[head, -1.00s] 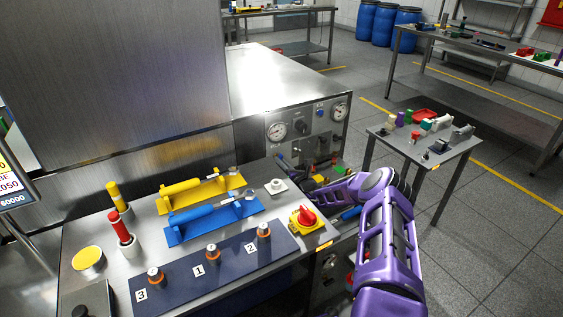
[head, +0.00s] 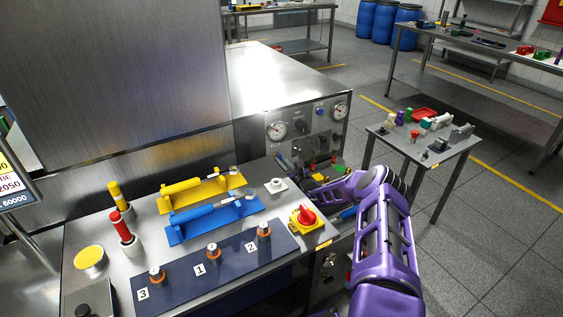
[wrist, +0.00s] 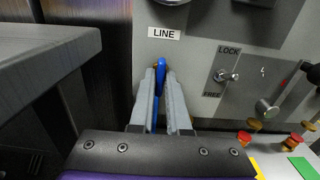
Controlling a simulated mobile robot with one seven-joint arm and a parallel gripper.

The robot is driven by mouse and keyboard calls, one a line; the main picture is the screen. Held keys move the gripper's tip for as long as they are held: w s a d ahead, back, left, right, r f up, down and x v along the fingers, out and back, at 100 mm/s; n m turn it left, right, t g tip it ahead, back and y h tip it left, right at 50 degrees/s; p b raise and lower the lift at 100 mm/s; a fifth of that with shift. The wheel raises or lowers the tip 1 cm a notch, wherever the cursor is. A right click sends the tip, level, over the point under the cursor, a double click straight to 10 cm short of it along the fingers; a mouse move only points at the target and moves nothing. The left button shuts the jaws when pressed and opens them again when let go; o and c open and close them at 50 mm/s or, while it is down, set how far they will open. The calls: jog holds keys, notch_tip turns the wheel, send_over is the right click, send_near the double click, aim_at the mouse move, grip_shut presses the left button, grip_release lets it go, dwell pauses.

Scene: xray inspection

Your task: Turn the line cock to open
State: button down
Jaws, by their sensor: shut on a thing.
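The line cock's blue lever (wrist: 160,66) shows in the wrist view just below a white LINE label (wrist: 164,33) on a grey panel. It points down, roughly along the fingers. My gripper (wrist: 161,78) is shut on the lever, with one grey finger on each side. The lever's pivot is mostly hidden by the fingers and the lever's own top. In the head view my purple arm (head: 385,235) reaches toward the panel, and the lever cannot be made out there.
A LOCK/FREE switch (wrist: 227,76) sits right of the lever. Red-capped knobs (wrist: 244,138) stand lower right. A grey ledge (wrist: 50,58) juts out close on the left.

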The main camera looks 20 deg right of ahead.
jog(key=c, duration=0.9)
grip_release()
jog(key=s+d+p, duration=0.1)
jog(key=s, duration=0.4)
jog(key=s+d, duration=0.1)
jog(key=s, duration=0.5)
jog(key=s+d+p, duration=0.1)
jog(key=s, duration=0.5)
jog(key=shift+d+p, duration=0.2)
jog(key=shift+p, duration=0.15)
